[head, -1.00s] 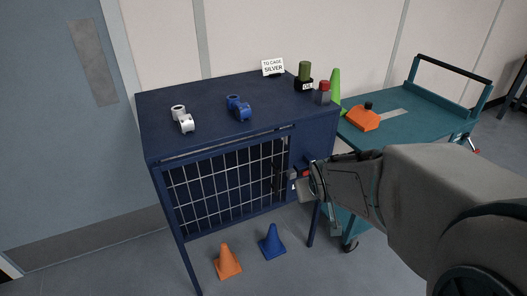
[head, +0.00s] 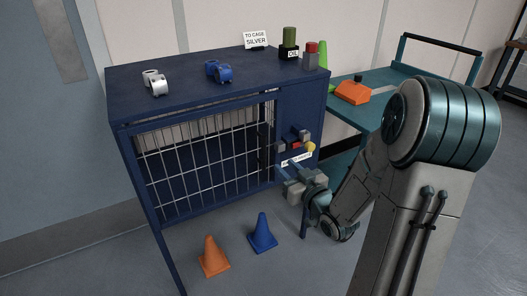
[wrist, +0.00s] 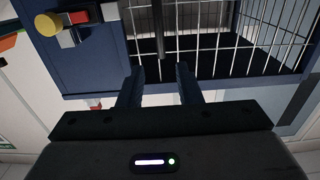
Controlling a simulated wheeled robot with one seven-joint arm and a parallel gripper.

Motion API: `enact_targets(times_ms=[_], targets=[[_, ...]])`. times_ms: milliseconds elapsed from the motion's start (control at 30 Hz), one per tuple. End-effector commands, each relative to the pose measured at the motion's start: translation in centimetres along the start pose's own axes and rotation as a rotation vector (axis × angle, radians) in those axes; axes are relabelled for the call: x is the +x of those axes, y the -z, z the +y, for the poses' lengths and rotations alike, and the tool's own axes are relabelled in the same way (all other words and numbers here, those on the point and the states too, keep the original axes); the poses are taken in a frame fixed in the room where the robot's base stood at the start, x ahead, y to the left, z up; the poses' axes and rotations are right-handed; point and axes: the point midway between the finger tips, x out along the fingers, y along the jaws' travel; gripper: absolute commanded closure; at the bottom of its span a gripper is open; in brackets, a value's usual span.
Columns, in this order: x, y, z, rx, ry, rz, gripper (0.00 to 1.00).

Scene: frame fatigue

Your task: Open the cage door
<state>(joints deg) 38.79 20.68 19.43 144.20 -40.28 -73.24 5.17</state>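The cage door (head: 195,165) is a pale wire mesh panel on the front of a dark blue cabinet. It looks shut, though a small gap would be hard to see. A dark upright handle bar (head: 265,148) stands at its right edge. In the wrist view the bar (wrist: 159,28) lies beyond the fingertips, in line with the space between them. My gripper (head: 283,180) is low in front of the cabinet, near the bar's lower end. In the wrist view its two fingers (wrist: 158,80) are apart with nothing between them.
A latch panel with a yellow knob (head: 310,146) and a label sits right of the door. Orange (head: 213,257) and blue (head: 262,233) cones stand on the floor below the cage. Clamps and canisters are on the cabinet top (head: 185,95). A teal cart (head: 365,108) stands right.

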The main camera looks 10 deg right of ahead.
Motion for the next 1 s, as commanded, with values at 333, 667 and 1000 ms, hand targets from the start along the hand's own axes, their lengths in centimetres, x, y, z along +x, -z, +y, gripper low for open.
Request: enact_targets(times_ms=[333,667,1000], targets=[[6.2,0.0,-0.1,0.000,0.003,0.003,0.69],[12.0,0.0,-0.1,0.000,0.001,0.001,0.69],[13.5,0.1,0.0,-0.001,-0.001,0.000,0.69]])
